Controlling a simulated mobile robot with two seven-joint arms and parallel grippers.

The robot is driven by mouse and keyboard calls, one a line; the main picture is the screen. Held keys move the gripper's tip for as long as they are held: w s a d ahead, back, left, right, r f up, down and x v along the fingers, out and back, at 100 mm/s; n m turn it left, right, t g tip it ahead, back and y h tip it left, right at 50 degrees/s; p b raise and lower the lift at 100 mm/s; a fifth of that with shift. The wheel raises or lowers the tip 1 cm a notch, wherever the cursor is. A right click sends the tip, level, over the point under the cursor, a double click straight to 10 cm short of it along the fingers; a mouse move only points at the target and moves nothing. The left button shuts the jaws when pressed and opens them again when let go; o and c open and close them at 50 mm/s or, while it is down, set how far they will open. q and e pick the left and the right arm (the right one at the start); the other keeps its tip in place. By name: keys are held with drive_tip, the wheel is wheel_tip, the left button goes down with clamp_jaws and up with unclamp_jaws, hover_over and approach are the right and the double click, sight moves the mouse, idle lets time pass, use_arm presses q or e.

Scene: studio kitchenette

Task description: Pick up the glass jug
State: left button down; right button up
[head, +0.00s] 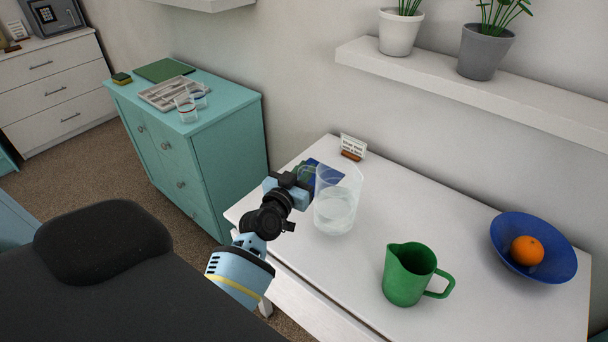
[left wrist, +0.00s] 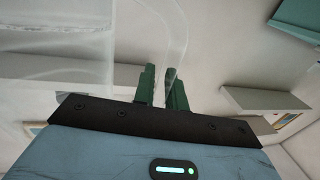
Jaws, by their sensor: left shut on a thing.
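The clear glass jug (head: 337,200) is upright at the left part of the white table in the head view, with its lower part looking frosted or filled. My left gripper (head: 306,179) is at the jug's left side. In the left wrist view the jug's body (left wrist: 60,45) fills the upper left, and its clear handle (left wrist: 175,45) runs down between the two dark green fingers of my left gripper (left wrist: 162,88). The fingers are shut on the handle. Whether the jug's base touches the table is hard to tell. My right gripper is not in view.
A green pitcher (head: 406,275) and a blue bowl (head: 556,261) with an orange (head: 527,250) stand on the white table (head: 458,235). A small sign (head: 352,147) and a dark blue item (head: 326,171) are behind the jug. A wall shelf (head: 450,80) holds potted plants.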

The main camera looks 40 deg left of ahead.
use_arm(q)
drive_tip(key=s+r, duration=0.1)
drive_tip(key=s, duration=1.4)
drive_tip(key=shift+s+d+r, duration=0.15)
drive_tip(key=shift+d, duration=0.3)
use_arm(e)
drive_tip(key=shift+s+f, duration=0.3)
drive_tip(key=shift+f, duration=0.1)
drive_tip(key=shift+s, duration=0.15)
